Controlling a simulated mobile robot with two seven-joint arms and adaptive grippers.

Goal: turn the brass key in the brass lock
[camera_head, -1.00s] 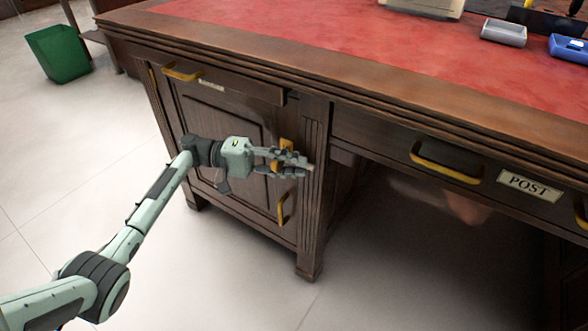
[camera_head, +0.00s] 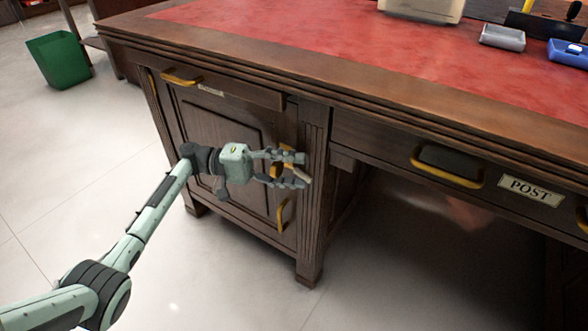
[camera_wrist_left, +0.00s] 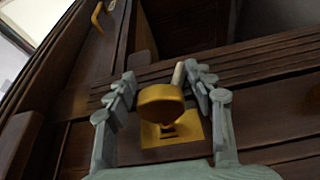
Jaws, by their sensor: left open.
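The brass key (camera_wrist_left: 160,100) shows its broad round bow in the left wrist view, in front of the square brass lock plate (camera_wrist_left: 192,130) on the desk's cabinet door. The key's shaft and the keyhole are mostly hidden behind the bow. My left gripper (camera_wrist_left: 160,77) is open, with its fingers spread on either side of the key and a visible gap to the bow. In the head view, my left gripper (camera_head: 301,170) is at the cabinet door's right edge and covers most of the lock. My right gripper is out of view.
The cabinet door (camera_head: 225,140) has a brass handle (camera_head: 283,212) below the lock. A drawer with a brass handle (camera_head: 181,78) is above it. A POST drawer (camera_head: 530,189) is to the right. A green bin (camera_head: 59,57) stands on the floor at far left.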

